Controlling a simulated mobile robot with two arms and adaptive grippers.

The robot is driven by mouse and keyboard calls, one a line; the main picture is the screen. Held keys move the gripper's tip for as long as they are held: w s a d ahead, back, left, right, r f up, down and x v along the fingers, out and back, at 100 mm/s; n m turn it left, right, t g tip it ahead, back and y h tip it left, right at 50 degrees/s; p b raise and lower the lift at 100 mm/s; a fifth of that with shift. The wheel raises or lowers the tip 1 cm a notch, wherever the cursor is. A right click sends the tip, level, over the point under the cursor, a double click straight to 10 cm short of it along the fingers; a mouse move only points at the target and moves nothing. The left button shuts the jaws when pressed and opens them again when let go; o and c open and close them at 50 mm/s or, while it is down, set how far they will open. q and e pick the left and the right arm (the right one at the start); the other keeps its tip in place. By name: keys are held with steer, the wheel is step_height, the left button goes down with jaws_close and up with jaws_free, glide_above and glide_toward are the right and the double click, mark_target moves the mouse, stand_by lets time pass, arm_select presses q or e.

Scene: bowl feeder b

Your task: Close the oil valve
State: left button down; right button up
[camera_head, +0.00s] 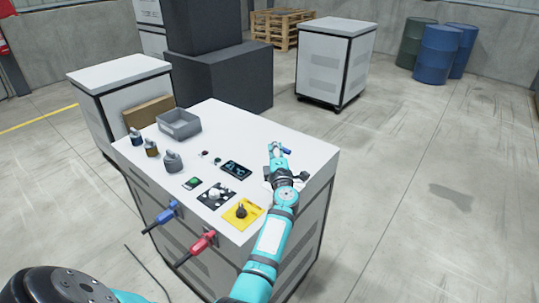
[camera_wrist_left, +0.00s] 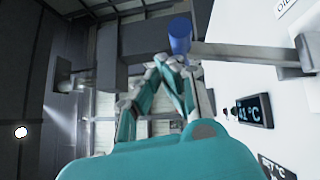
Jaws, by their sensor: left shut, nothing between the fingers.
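The oil valve shows as a small blue handle (camera_head: 287,151) at the right part of the white cabinet top (camera_head: 285,140). In the left wrist view the blue handle (camera_wrist_left: 180,36) is a short cylinder beside a grey bar, near a partly cut-off label starting "OI". My left gripper (camera_head: 274,149) reaches over the cabinet top, beside the blue handle. In the left wrist view its fingertips (camera_wrist_left: 172,62) come together, shut and empty, just short of the handle. I cannot tell whether they touch it. My right gripper is not in view.
On the cabinet top are a grey tray (camera_head: 179,125), a dark display (camera_head: 236,169), a yellow plate with a black knob (camera_head: 242,213) and several small knobs. A blue handle (camera_head: 160,218) and a red handle (camera_head: 196,246) stick out in front. Floor right of the cabinet is clear.

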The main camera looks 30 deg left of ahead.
arm_select(q)
steer(key=w, duration=0.1)
steer(key=w+b, duration=0.1)
steer(key=w, duration=0.1)
steer(key=shift+d+f, duration=0.2)
steer(key=shift+w+f+b, duration=0.1)
steer(key=shift+w+b, duration=1.05)
steer(key=shift+w, duration=0.05)
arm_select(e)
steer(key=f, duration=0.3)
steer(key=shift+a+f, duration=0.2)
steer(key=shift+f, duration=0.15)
